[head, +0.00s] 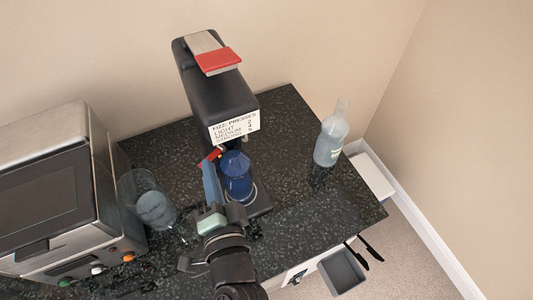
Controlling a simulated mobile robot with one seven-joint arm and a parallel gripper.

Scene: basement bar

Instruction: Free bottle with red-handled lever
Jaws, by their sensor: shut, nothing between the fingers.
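The black fizz press (215,95) stands upright on the dark counter. A lever with a wide red handle (217,60) lies on its top, at the end of a light grey arm. A dark blue bottle (236,175) stands in the press, below its head and above a ringed base. My gripper (208,172) is shut and empty, just left of the blue bottle. A small red part (211,157) shows by the fingertips, below the press head; I cannot tell whether it belongs to the press or whether the fingers touch it. My gripper is well below the top lever.
A clear bottle of pale liquid (331,138) stands at the counter's right. A clear glass (154,208) stands left of my arm, beside a steel oven (55,190). A grey bin (342,271) and black-handled items (364,250) are at the front right edge. The back right counter (285,115) is clear.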

